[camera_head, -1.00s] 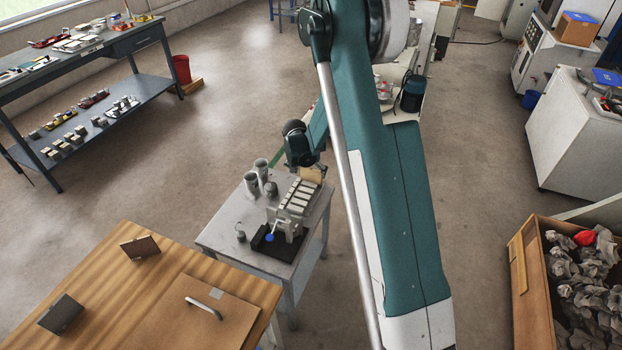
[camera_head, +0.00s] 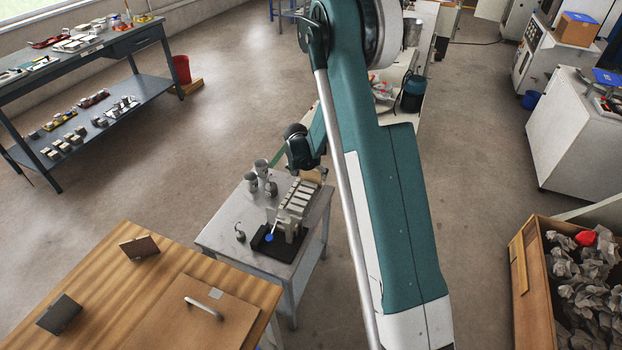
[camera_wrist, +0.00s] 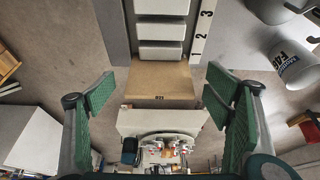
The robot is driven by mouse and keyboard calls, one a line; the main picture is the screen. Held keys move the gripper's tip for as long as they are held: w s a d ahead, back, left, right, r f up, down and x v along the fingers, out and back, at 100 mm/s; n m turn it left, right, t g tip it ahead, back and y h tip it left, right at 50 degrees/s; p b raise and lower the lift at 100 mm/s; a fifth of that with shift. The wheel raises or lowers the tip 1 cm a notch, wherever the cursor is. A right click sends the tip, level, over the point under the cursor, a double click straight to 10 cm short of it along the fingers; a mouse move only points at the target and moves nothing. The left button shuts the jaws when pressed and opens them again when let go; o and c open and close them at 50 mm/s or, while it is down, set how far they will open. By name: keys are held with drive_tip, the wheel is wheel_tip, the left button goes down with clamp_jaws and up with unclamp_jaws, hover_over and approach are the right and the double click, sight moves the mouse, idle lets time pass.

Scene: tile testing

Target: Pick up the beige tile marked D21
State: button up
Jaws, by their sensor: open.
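The beige tile (camera_wrist: 160,80) lies at the end of a white slotted rack, and its flat face shows in the wrist view. In the head view the tile (camera_head: 312,175) shows at the rack's far end, partly hidden by my wrist. My gripper (camera_wrist: 160,85) is open, with one green-padded finger left of the tile and one right of it. Gaps show between the pads and the tile's sides. In the head view the fingers are mostly hidden.
The white rack (camera_head: 297,200) with several pale bars stands on a grey table (camera_head: 222,232). Grey cylindrical cans (camera_head: 261,168) stand close left of it; one labelled can (camera_wrist: 292,68) shows in the wrist view. A black base with a blue knob (camera_head: 269,238) sits in front.

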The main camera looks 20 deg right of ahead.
sight(311, 176)
drive_tip(key=shift+b+x, duration=0.8)
drive_tip(key=shift+x, duration=1.8)
drive_tip(key=c, duration=1.1)
